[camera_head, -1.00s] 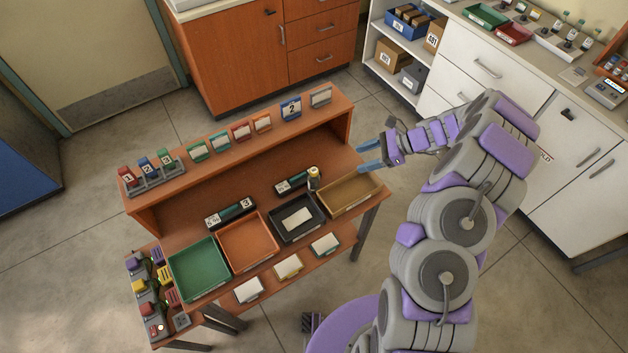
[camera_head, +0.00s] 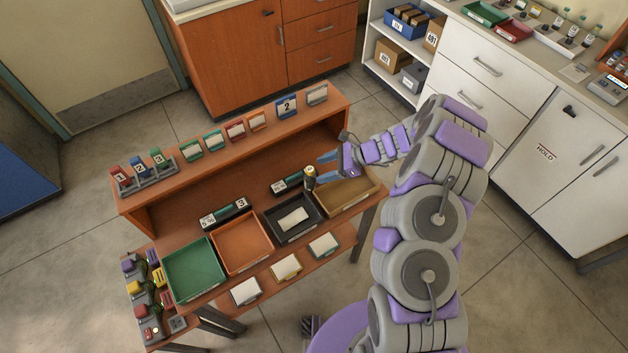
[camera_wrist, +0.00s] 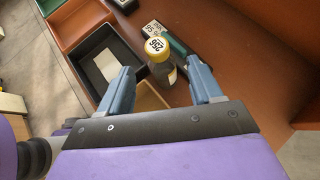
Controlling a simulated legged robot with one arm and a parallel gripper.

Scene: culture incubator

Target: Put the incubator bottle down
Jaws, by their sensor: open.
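In the wrist view my gripper (camera_wrist: 160,75) has a gap on both sides of the bottle. I cannot tell whether the bottle lies between the tips or just beyond them.
The tan tray (camera_head: 352,206) lies below my gripper, with the black tray (camera_head: 272,220) left of it. A dark number holder (camera_head: 287,183) lies just left of the bottle. A raised shelf (camera_head: 210,165) with labelled cards runs along the back. Bench is open between holders.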

